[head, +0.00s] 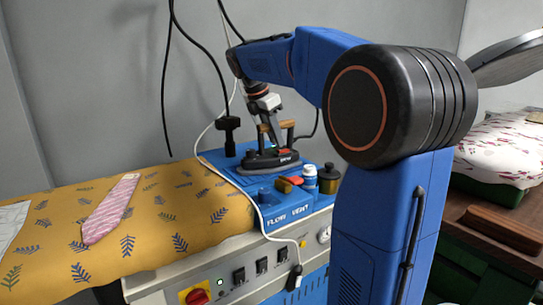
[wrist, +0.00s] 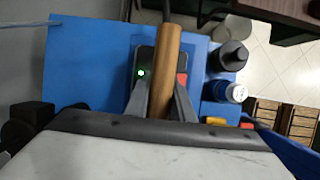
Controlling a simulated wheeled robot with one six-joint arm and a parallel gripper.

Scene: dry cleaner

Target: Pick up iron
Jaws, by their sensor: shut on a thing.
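The iron (head: 268,159) has a dark body and a wooden handle, and is on the blue shelf of the ironing table in the head view. My gripper (head: 272,122) comes down on it from above. In the wrist view the wooden handle (wrist: 166,65) runs between the two grey fingers of my gripper (wrist: 165,92), which are shut on it. A small green light (wrist: 141,72) shows beside the handle. The iron appears level and at or very near the shelf; I cannot tell whether there is a gap beneath it.
A white bottle (head: 309,177), a dark jar (head: 328,179) and small red and yellow items stand right of the iron on the blue shelf (head: 222,160). A pink tie (head: 111,208) lies on the patterned ironing cover (head: 160,215). Cables hang behind.

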